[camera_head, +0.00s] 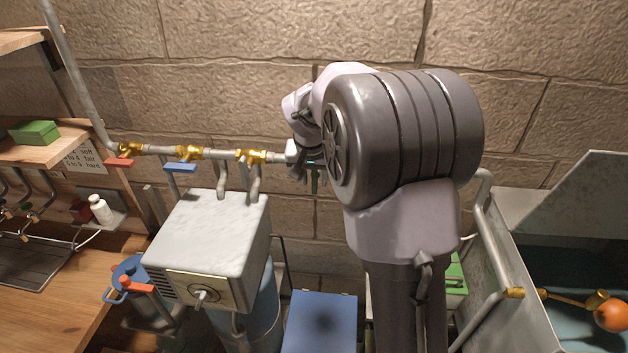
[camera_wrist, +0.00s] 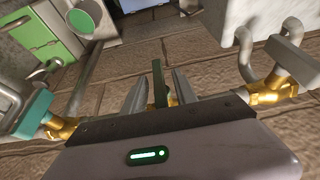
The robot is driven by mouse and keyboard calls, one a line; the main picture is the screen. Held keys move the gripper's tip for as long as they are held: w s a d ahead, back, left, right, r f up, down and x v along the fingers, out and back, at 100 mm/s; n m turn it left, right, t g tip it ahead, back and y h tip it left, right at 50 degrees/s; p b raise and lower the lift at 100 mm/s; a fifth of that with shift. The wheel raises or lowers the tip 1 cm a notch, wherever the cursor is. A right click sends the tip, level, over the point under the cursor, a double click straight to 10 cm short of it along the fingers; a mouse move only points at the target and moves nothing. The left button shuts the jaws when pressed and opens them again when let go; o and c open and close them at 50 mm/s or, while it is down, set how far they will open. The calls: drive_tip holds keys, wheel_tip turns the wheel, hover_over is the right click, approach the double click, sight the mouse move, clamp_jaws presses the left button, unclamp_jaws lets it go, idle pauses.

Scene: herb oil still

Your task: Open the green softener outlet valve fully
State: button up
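The dark green valve handle (camera_wrist: 160,84) stands between the two fingers of my gripper (camera_wrist: 160,92) in the wrist view. A narrow gap shows on either side of the handle, so the fingers look open around it. Part of its brass body (camera_wrist: 172,100) shows behind the fingers. In the head view, my gripper is mostly hidden by my arm at the wall pipe. A bit of the green handle (camera_head: 314,183) shows below it, pointing down. The handle's angle to its pipe is hard to judge.
Along the wall pipe are brass valves with a red handle (camera_head: 118,162) and a blue handle (camera_head: 180,167). A teal-handled valve (camera_wrist: 36,112) sits left in the wrist view. A grey box (camera_head: 215,235) stands below the pipe. A metal sink (camera_head: 500,285) is at right.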

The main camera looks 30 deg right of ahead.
drive_tip(key=shift+w+d+f, duration=0.1)
drive_tip(key=shift+w+f, duration=0.05)
drive_tip(key=shift+f, duration=0.3)
clamp_jaws()
